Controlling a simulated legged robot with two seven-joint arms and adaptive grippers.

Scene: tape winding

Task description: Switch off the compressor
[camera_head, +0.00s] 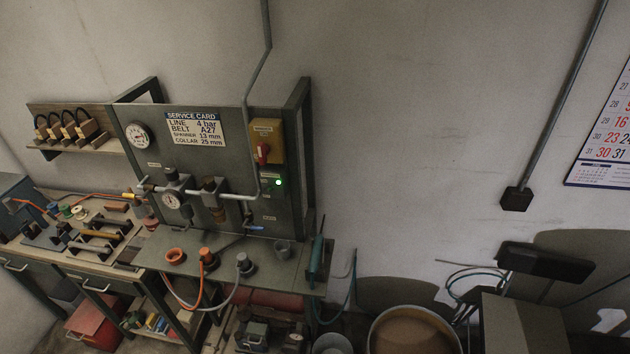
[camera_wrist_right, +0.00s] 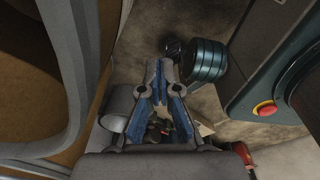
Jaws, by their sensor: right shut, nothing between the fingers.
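A yellow switch box (camera_head: 267,140) with a red knob (camera_head: 263,153) is on the upright grey panel in the head view. A green lamp (camera_head: 278,182) glows just below it. A red rounded body (camera_head: 268,298), perhaps the compressor's tank, shows partly under the bench. My right gripper (camera_wrist_right: 160,72) shows only in the right wrist view. Its blue-padded fingers meet at the tips, empty. It is apart from the switch box, which is not in that view. My left gripper is not in view.
A service card (camera_head: 195,130), a round gauge (camera_head: 139,135) and a pipe regulator (camera_head: 172,199) are on the panel. A round tub (camera_head: 415,332) stands right of the bench.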

